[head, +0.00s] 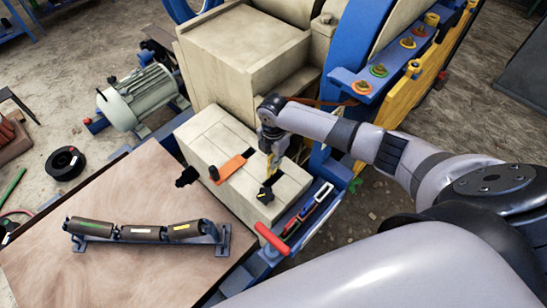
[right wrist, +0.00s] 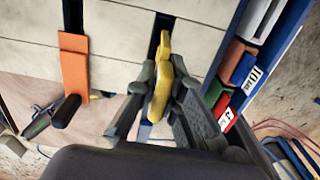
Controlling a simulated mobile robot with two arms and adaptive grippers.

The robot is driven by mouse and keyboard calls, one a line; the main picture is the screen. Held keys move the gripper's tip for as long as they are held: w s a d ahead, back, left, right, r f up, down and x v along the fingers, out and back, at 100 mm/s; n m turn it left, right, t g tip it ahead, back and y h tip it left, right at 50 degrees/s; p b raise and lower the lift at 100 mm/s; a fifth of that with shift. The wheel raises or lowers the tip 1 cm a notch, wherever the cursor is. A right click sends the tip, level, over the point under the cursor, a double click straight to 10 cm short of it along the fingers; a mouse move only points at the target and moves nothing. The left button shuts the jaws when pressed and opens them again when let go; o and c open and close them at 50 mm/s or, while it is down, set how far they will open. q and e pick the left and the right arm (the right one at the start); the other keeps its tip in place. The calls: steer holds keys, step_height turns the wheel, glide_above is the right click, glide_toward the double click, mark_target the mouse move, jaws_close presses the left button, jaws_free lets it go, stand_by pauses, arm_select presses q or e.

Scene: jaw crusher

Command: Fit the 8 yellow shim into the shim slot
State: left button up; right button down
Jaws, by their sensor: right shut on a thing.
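The yellow shim (head: 269,172) is in my right gripper (head: 269,146), over the top of the beige block (head: 205,132). In the right wrist view the yellow shim (right wrist: 160,72) stands between the two dark fingers (right wrist: 158,100), which are shut on it. The dark shim slot (right wrist: 160,28) runs in line with the shim's far end. I cannot tell whether the shim's lower edge is inside the slot. An orange shim (head: 230,167) with a black handle sits in another slot to the left; it also shows in the right wrist view (right wrist: 73,70). My left gripper is not in view.
A blue rack (head: 312,206) with coloured, labelled shims stands right of the block, close to my right gripper. A red handle (head: 271,238) sticks out at the front. A wooden table (head: 120,200) with a roller assembly (head: 145,232) is at the left. A motor (head: 139,98) stands behind.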

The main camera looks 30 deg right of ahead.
mark_target(273, 173)
steer(key=shift+f+b, duration=1.1)
steer(key=shift+f, duration=0.75)
steer(key=shift+f, duration=0.15)
steer(key=shift+f+b, duration=2.15)
steer(key=shift+f, duration=0.75)
steer(key=c, duration=1.6)
jaws_free()
steer(key=shift+r, duration=0.1)
steer(key=shift+s, duration=0.1)
step_height(273, 173, up, 12)
steer(key=shift+f, duration=0.1)
steer(key=shift+r, duration=0.2)
